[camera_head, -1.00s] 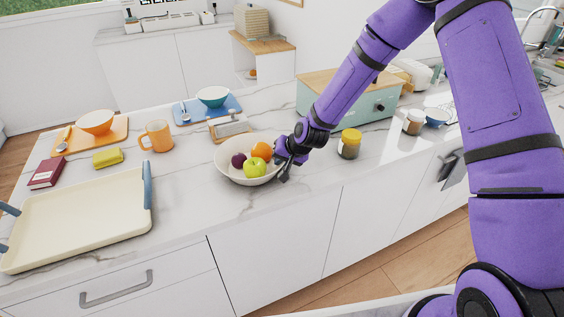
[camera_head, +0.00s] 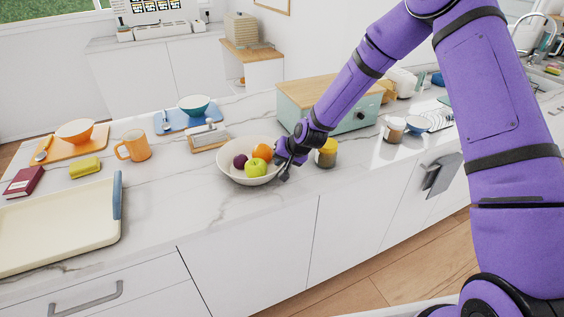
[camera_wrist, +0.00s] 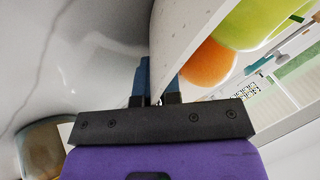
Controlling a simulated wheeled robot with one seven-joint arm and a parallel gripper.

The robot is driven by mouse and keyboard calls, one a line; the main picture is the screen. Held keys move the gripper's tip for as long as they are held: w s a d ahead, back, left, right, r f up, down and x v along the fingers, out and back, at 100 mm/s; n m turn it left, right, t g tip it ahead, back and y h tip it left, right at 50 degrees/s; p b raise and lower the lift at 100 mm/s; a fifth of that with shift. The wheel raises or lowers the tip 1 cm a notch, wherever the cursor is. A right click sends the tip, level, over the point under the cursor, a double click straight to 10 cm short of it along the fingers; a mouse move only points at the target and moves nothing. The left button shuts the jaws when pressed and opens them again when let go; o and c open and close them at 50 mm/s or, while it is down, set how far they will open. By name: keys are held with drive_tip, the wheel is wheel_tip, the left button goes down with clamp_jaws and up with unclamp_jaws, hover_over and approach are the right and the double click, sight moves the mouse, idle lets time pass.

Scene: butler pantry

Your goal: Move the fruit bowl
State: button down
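The fruit bowl (camera_head: 236,174) is a cream, speckled bowl near the front edge of the marble counter. It holds a purple fruit (camera_head: 240,160), an orange (camera_head: 262,151) and a green apple (camera_head: 256,168). My gripper (camera_head: 284,166) is at the bowl's right side. In the wrist view, its two blue fingers (camera_wrist: 154,82) are close together with the wall of the bowl (camera_wrist: 190,35) between them, shut on the rim. The orange (camera_wrist: 207,66) and apple (camera_wrist: 250,22) show inside. I cannot tell whether the bowl's base touches the counter.
A yellow-lidded jar (camera_head: 326,153) stands just right of my gripper. A teal box with a wooden top (camera_head: 345,118) is behind it. A grater-like item (camera_head: 207,137) lies behind the bowl. A cream tray (camera_head: 60,225) is at left, with clear counter between.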

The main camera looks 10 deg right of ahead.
drive_tip(key=shift+w+d, duration=0.1)
drive_tip(key=shift+d, duration=0.15)
drive_tip(key=c, duration=1.2)
unclamp_jaws()
drive_tip(key=v, duration=1)
drive_tip(key=shift+d+r, duration=0.15)
drive_tip(key=shift+r, duration=0.15)
